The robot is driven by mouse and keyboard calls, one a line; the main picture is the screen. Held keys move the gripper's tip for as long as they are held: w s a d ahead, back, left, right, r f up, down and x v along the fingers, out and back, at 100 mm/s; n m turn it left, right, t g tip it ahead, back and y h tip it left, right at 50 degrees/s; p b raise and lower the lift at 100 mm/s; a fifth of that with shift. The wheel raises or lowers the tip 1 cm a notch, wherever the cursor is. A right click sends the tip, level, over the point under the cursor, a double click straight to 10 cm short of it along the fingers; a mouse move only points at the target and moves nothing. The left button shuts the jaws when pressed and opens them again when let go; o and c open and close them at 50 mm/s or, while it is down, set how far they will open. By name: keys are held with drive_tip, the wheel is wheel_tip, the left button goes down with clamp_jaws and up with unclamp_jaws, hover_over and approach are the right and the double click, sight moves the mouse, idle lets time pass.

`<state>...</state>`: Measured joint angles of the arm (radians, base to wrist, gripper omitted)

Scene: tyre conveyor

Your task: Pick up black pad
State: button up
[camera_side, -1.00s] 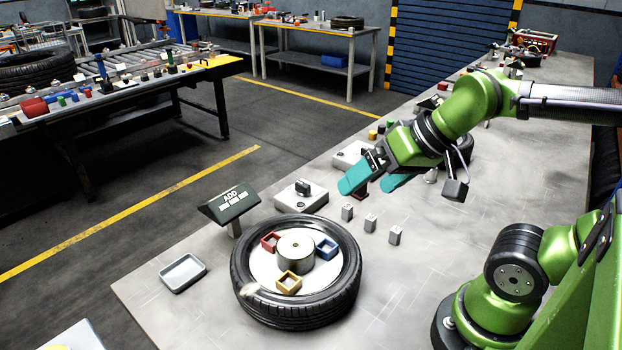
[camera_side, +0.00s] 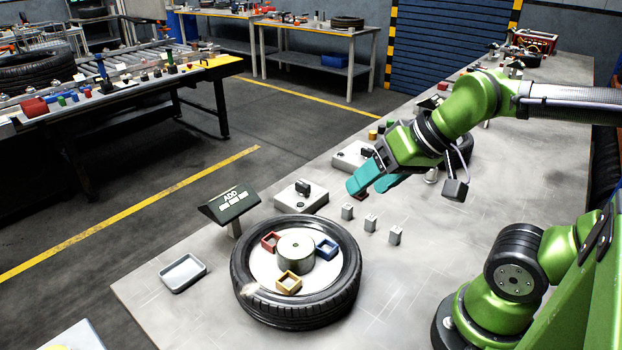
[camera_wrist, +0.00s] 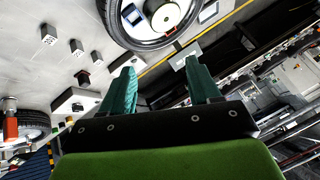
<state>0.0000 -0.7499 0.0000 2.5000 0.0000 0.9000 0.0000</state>
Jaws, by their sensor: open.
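A small black block (camera_side: 303,187), which looks like the black pad, sits on a pale box (camera_side: 316,203) behind the tyre in the side view. My gripper (camera_side: 368,188) is open and empty. Its two teal fingers point down and left, to the right of that box and above the bench. In the wrist view my gripper (camera_wrist: 160,65) shows both fingers apart with nothing between them. I cannot clearly tell the black block in the wrist view; the left finger hides part of the bench there.
A tyre (camera_side: 252,306) holds red, blue and yellow square frames around a hub. An ADD sign (camera_side: 229,205) and a grey tray (camera_side: 183,273) stand left. Small grey blocks (camera_side: 370,222) stand right of the pale box. A dark red item (camera_side: 361,196) lies under the fingers.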

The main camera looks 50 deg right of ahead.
drive_tip(key=w+d+f+n+g+h, duration=0.1)
drive_tip(key=w+d+f, duration=0.25)
drive_tip(key=d, duration=0.55)
drive_tip(key=w+d+f+n+g+h, duration=0.15)
drive_tip(key=w+d, duration=0.25)
drive_tip(key=d, duration=0.5)
drive_tip(key=w+d+f+n, duration=0.1)
drive_tip(key=w+d+f, duration=0.25)
drive_tip(key=d, duration=0.55)
drive_tip(key=shift+m, duration=0.25)
drive_tip(key=x, duration=1)
drive_tip(key=shift+w+a+r, duration=0.1)
drive_tip(key=shift+w, duration=0.35)
drive_tip(key=shift+x, duration=2.95)
drive_tip(key=c, duration=1.1)
drive_tip(key=shift+r, duration=0.15)
